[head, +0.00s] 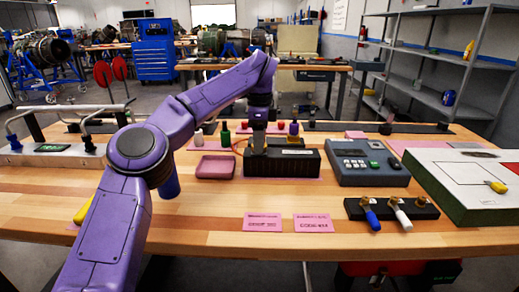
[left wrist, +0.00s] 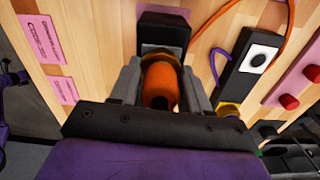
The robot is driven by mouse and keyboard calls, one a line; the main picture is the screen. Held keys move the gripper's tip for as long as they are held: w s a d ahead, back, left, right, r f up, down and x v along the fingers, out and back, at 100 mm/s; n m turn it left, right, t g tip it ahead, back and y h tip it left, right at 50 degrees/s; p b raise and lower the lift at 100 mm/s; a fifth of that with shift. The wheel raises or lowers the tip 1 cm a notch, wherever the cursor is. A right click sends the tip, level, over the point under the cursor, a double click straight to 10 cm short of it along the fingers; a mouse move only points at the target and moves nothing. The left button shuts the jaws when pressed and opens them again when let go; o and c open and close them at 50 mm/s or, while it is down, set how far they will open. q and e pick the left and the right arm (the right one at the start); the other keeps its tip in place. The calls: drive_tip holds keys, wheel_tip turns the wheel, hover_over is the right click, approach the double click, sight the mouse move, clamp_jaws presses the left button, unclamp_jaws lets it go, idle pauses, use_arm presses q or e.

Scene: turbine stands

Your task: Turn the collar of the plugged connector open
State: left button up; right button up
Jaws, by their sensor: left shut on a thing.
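In the left wrist view an orange connector with a brassy collar (left wrist: 160,82) sits between the two grey fingers of my left gripper (left wrist: 162,92). The fingers are shut on the collar, one at each side. A black block (left wrist: 163,30) lies just beyond the connector. In the head view my left gripper (head: 257,145) points down at the black box (head: 283,164) in the middle of the table. The connector is hidden there behind the gripper and box. My right gripper is not in view.
A black unit with a white-faced socket (left wrist: 260,55) and orange and purple cables lies beside the gripper. A grey keypad box (head: 367,163), a valve block (head: 392,208) and a pink tray (head: 216,167) stand around. The front tabletop is mostly clear around two pink cards (head: 263,222).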

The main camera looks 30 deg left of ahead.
use_arm(q)
drive_tip(key=shift+n+b, duration=1.2)
drive_tip(key=shift+n, duration=0.7)
drive_tip(key=o, duration=1.1)
wheel_tip(320, 180, up, 11)
drive_tip(key=p, duration=0.7)
drive_tip(key=shift+f, duration=0.15)
drive_tip(key=shift+f, duration=0.1)
